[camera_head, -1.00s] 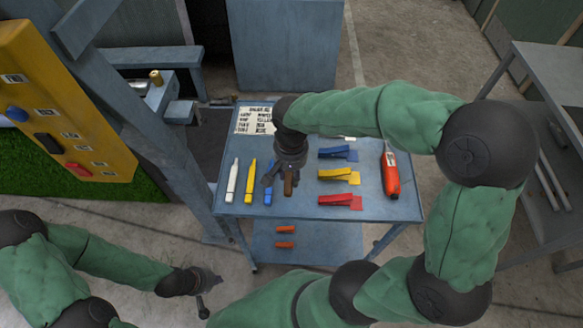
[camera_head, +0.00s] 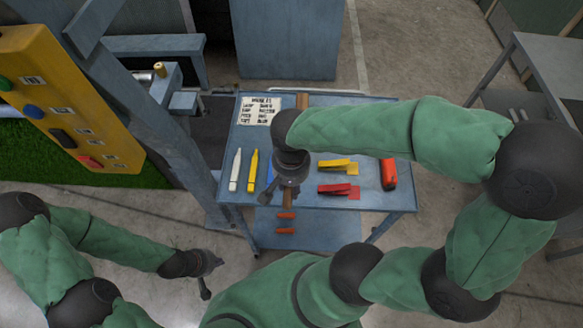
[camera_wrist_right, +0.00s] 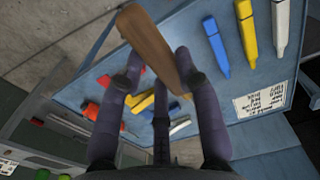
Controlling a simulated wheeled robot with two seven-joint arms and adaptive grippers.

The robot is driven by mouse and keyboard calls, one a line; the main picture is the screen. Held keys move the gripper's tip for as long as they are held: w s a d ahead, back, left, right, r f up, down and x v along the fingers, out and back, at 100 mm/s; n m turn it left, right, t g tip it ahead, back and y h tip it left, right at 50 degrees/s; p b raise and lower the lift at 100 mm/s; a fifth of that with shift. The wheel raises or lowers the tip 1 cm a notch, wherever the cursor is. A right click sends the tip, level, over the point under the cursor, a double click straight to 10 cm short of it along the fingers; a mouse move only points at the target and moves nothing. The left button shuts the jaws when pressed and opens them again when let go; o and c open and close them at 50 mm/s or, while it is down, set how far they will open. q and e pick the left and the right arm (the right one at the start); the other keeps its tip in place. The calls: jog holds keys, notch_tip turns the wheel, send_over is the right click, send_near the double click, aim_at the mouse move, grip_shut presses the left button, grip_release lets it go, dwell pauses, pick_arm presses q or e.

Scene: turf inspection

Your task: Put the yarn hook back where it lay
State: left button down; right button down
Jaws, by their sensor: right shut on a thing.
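My right gripper (camera_head: 291,186) is over the front middle of the blue table (camera_head: 330,203), shut on the wooden-handled yarn hook (camera_wrist_right: 150,38). In the right wrist view the brown handle runs slantwise between the two fingers (camera_wrist_right: 157,60).
White (camera_head: 235,170) and yellow (camera_head: 252,170) markers lie left on the table; a blue one is partly hidden by my gripper. Yellow (camera_head: 338,164) and red (camera_head: 338,190) wedge-shaped clips and a red-orange tool (camera_head: 388,174) lie right. A printed sheet (camera_head: 260,110) lies at the back left.

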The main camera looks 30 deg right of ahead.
jog(key=w+d+f+b, duration=0.1)
jog(key=w+d+f, duration=0.1)
jog(key=w+f, duration=0.1)
jog(key=w+d+f+b, duration=0.1)
jog(key=w+d+f, duration=0.1)
jog(key=w+f, duration=0.1)
jog(key=w+d+f+b, duration=0.1)
jog(key=w+d+f, duration=0.1)
jog(key=w+f, duration=0.1)
jog(key=shift+w+d, duration=0.2)
jog(key=shift+w, duration=0.55)
jog(key=shift+w+d+f+b, duration=0.15)
jog(key=shift+f+b, duration=0.15)
jog(key=shift+f, duration=0.65)
jog(key=shift+w+f+b, duration=0.15)
jog(key=shift+f+b, duration=0.1)
jog(key=shift+f, duration=0.65)
jog(key=shift+f, duration=0.2)
jog(key=c, duration=0.9)
grip_release()
jog(key=shift+o, duration=0.2)
jog(key=shift+r, duration=0.15)
